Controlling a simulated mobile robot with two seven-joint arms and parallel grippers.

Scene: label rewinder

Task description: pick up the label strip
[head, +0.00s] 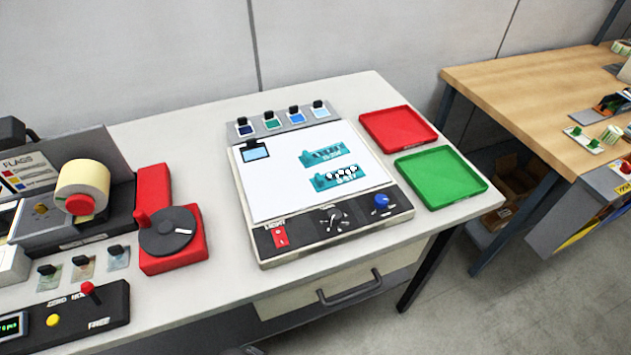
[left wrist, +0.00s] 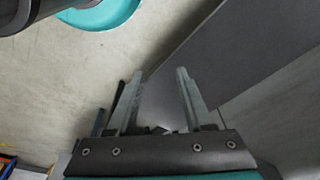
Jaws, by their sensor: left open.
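Two teal label strips with white markings lie on the white panel of the inspection box in the head view. The upper strip (head: 325,154) is near the panel's middle right, and the lower strip (head: 338,178) is just in front of it. I cannot tell which one the task means. My left gripper (left wrist: 160,73) shows only in the left wrist view, open with nothing between its fingers, over bare floor and a grey surface. No strip shows in that view. My right gripper is in neither view.
The inspection box (head: 262,199) has knobs and a red switch along its front. A red tray (head: 398,127) and a green tray (head: 441,176) lie empty to its right. A rewinder with a label roll (head: 84,180) and a red-based turntable (head: 168,232) stand left.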

